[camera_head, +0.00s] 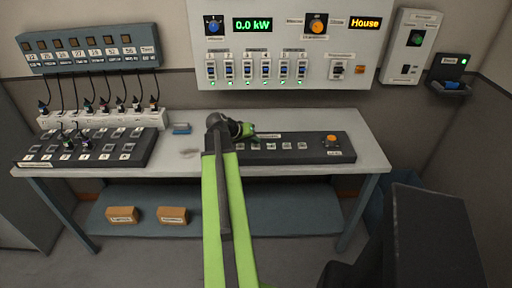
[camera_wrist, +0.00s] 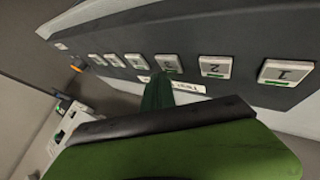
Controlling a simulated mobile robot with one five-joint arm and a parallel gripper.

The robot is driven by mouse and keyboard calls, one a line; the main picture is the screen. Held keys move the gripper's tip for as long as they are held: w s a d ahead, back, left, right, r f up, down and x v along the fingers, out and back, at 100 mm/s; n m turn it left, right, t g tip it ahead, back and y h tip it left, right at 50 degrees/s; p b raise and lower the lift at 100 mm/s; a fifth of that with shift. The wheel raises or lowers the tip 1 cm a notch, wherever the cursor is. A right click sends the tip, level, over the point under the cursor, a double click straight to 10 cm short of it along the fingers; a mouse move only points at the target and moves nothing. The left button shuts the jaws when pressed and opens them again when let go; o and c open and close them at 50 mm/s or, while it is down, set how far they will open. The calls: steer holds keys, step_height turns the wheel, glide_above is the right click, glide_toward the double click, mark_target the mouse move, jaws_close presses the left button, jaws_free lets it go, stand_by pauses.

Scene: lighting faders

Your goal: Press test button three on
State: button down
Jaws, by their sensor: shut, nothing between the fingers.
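The test panel is a long dark box (camera_head: 338,150) on the bench, with a row of pale square buttons. In the wrist view, test button three (camera_wrist: 168,63) lies just past my fingertips, beside button two (camera_wrist: 215,67) and button one (camera_wrist: 285,72). Narrow green strips show along the near edges of these buttons. My green gripper (camera_wrist: 158,92) is shut and empty, its tip over the label strip at button three's near edge. I cannot tell whether it touches the button. In the head view my gripper (camera_head: 246,130) is above the panel's left part, and my arm hides its left end.
An orange knob (camera_head: 332,140) sits at the panel's right end. A second dark button box (camera_head: 135,148) and a white power strip (camera_head: 110,119) with several plugs stand left. A blue item (camera_head: 181,128) lies on the bench. The wall fader panel (camera_head: 275,45) is behind.

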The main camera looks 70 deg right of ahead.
mark_target(254, 147)
steer(key=shift+w+f+b, duration=0.1)
steer(key=shift+f+b, duration=0.35)
steer(key=shift+f, duration=0.05)
steer(key=shift+r, duration=0.15)
steer(key=shift+r+p, duration=0.35)
steer(key=shift+p, duration=0.15)
step_height(254, 147, up, 6)
steer(key=p, duration=0.6)
